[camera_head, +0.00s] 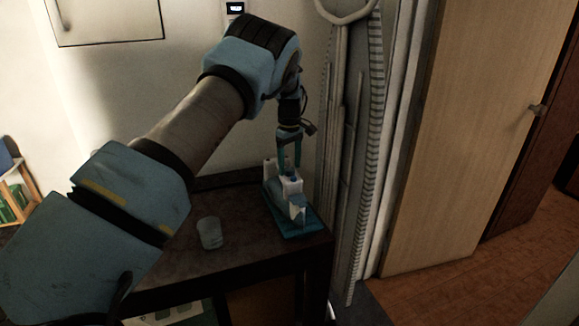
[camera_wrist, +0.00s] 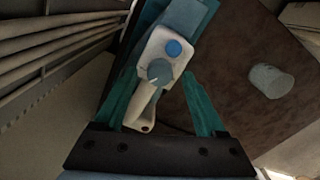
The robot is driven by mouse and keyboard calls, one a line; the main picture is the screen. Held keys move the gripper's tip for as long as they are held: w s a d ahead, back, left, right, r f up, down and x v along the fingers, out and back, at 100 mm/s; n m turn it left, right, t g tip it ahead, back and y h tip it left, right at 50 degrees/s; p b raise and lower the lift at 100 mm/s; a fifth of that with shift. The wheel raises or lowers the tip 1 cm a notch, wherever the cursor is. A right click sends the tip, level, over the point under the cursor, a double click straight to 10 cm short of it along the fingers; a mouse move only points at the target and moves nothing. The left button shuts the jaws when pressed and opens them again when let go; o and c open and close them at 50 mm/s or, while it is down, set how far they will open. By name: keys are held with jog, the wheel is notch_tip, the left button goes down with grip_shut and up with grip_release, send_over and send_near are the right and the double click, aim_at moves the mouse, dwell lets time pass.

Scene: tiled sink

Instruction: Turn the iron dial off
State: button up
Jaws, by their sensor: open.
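The iron (camera_head: 290,190) is white and light blue and rests on a teal base (camera_head: 300,227) at the right end of a dark table. My gripper (camera_head: 290,166) points down over the iron. In the wrist view its teal fingers (camera_wrist: 155,78) are spread on either side of the dial, and neither visibly grips it. I cannot tell the exact height of the fingertips above the iron. The dial's setting is not readable.
A tall ironing board (camera_head: 352,130) stands upright close to the right of the table. The wall is close behind. The table top around the glass is mostly clear.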

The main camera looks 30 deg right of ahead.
aim_at(289, 169)
notch_tip(289, 169, up, 10)
jog(key=b, duration=0.2)
dwell(0.5)
